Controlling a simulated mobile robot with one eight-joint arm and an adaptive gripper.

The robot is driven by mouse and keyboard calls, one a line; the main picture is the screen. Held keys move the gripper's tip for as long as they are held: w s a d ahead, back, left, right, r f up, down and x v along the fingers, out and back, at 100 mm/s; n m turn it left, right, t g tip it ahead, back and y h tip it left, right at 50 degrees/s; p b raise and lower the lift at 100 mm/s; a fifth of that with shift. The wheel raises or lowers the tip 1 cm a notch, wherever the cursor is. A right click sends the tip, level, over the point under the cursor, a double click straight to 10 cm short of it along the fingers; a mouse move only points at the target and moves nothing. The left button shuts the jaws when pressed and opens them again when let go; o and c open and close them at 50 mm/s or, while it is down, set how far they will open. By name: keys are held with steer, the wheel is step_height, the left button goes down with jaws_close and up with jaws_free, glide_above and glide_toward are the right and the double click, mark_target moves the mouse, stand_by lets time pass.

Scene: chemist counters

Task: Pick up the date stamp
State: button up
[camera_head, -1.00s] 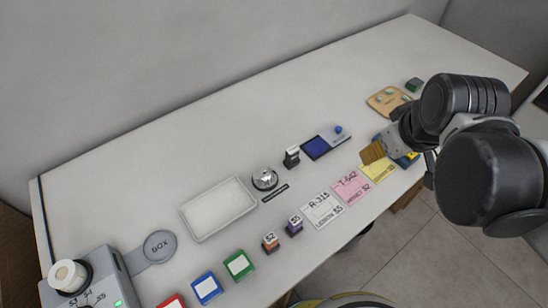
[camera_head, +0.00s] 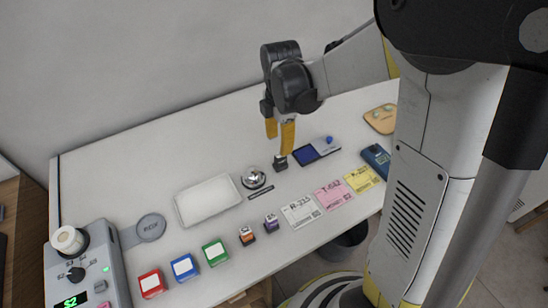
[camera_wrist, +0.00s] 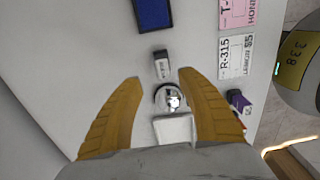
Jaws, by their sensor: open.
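The date stamp (camera_head: 280,163), a small dark block with a pale top, stands upright on the white counter (camera_head: 130,185) between the bell and the blue ink pad. In the wrist view the stamp (camera_wrist: 161,66) lies just ahead of the fingertips, roughly centred between them. My gripper (camera_head: 280,136) points down above the stamp, with its two yellow fingers apart and nothing between them. It also shows in the wrist view (camera_wrist: 162,78). The fingers appear clear of the stamp; their exact height above it is hard to tell.
A silver bell (camera_head: 254,178) and a white tray (camera_head: 208,200) stand left of the stamp. The blue ink pad (camera_head: 306,154) is close on its right. Paper slips (camera_head: 300,212) and small stamps (camera_head: 247,235) lie towards the front edge. The counter behind is clear.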

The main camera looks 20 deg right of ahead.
mark_target(281, 159)
steer(key=f+b, duration=0.1)
steer(key=f, duration=0.1)
steer(key=f+b, duration=0.1)
steer(key=f, duration=0.2)
steer(key=f+b, duration=0.1)
steer(key=f, duration=0.1)
steer(key=shift+s+d+f, duration=0.2)
steer(key=shift+d+f, duration=0.1)
steer(key=shift+f, duration=0.1)
steer(key=shift+r, duration=0.1)
jaws_close()
